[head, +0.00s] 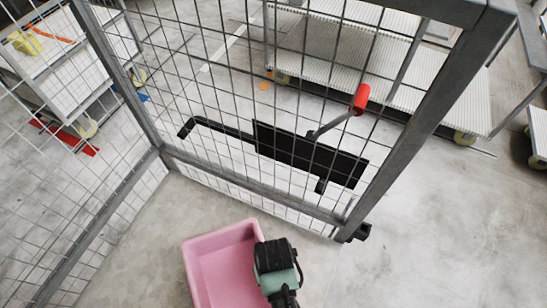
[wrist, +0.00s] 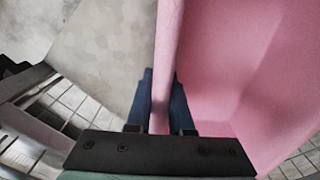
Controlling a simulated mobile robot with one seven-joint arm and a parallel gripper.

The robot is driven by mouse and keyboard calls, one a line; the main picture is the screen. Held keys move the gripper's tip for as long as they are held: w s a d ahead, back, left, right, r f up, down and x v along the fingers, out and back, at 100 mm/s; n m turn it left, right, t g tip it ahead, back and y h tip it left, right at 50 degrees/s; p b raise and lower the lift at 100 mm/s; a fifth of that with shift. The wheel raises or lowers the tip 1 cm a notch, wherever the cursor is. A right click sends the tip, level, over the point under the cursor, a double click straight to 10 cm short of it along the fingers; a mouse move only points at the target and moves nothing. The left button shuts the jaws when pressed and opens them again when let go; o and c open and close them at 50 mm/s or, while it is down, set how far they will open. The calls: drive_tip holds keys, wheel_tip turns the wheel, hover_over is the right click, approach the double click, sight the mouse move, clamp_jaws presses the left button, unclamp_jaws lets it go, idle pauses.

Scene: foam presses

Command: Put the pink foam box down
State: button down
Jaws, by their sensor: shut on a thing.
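The pink foam box (head: 225,262) is an open, empty-looking box at the bottom centre of the head view. It also fills the right side of the wrist view (wrist: 235,60). My gripper (wrist: 160,108) is shut on one wall of the box, with one finger on each side of the pink rim. In the head view my gripper (head: 277,268) is at the right side of the box, and its fingers are hidden there. I cannot tell whether the underside of the box touches the floor.
A grey-framed wire mesh fence (head: 260,185) stands just beyond the box and turns a corner at left. Behind it are a black plate with a red-handled lever (head: 360,98) and wheeled carts (head: 440,90). Bare concrete floor (head: 430,240) lies to the right.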

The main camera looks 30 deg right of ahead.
drive_tip(key=shift+f, duration=0.2)
drive_tip(key=c, duration=0.8)
unclamp_jaws()
drive_tip(key=shift+r, duration=0.2)
wheel_tip(320, 180, up, 12)
drive_tip(key=shift+r, duration=0.1)
drive_tip(key=shift+w, duration=0.1)
